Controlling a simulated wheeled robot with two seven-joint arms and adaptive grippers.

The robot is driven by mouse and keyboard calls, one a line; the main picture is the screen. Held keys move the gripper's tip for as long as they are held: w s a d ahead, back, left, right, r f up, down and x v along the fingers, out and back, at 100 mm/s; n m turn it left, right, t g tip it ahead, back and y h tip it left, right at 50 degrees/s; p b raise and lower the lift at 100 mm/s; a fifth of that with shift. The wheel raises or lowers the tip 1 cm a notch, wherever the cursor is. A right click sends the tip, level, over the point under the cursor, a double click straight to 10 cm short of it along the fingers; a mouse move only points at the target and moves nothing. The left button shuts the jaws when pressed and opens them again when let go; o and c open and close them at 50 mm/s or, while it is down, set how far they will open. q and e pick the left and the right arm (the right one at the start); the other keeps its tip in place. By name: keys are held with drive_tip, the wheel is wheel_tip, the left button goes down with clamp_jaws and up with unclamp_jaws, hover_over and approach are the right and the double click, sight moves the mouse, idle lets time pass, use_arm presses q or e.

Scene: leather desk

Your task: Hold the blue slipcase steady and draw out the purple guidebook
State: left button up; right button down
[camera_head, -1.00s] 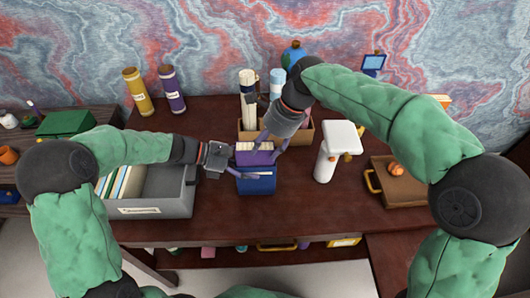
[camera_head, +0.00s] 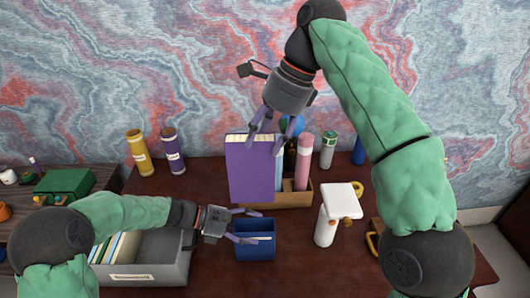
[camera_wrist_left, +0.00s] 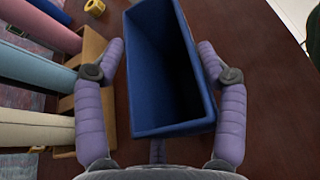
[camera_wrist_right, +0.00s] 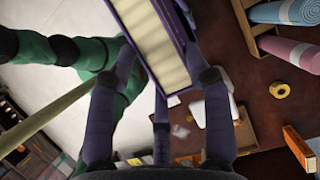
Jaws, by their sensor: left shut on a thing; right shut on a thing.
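The blue slipcase (camera_head: 255,243) stands on the desk with its open top facing up; the left wrist view shows its empty inside (camera_wrist_left: 168,65). My left gripper (camera_head: 250,226) is shut on the slipcase, with fingers on both sides of it. The purple guidebook (camera_head: 250,172) is upright in the air, above and behind the slipcase and clear of it. My right gripper (camera_head: 262,133) is shut on its upper end. The guidebook's pale page edges (camera_wrist_right: 155,45) show between the fingers in the right wrist view.
A wooden box (camera_head: 293,199) of rolled tubes stands behind the guidebook. A grey bin (camera_head: 150,273) of files is at left, under my left arm. A white-topped object (camera_head: 341,200) stands at right. Yellow (camera_head: 139,152) and purple (camera_head: 172,150) tubes stand at back left.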

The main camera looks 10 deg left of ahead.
drive_tip(key=shift+r, duration=0.9)
use_arm(q)
drive_tip(key=o, duration=1.3)
drive_tip(key=shift+c, duration=0.2)
drive_tip(key=shift+a, duration=0.1)
drive_tip(key=v, duration=1.1)
drive_tip(key=shift+s+a, duration=0.2)
drive_tip(key=shift+a, duration=0.1)
use_arm(e)
drive_tip(key=shift+s, duration=0.1)
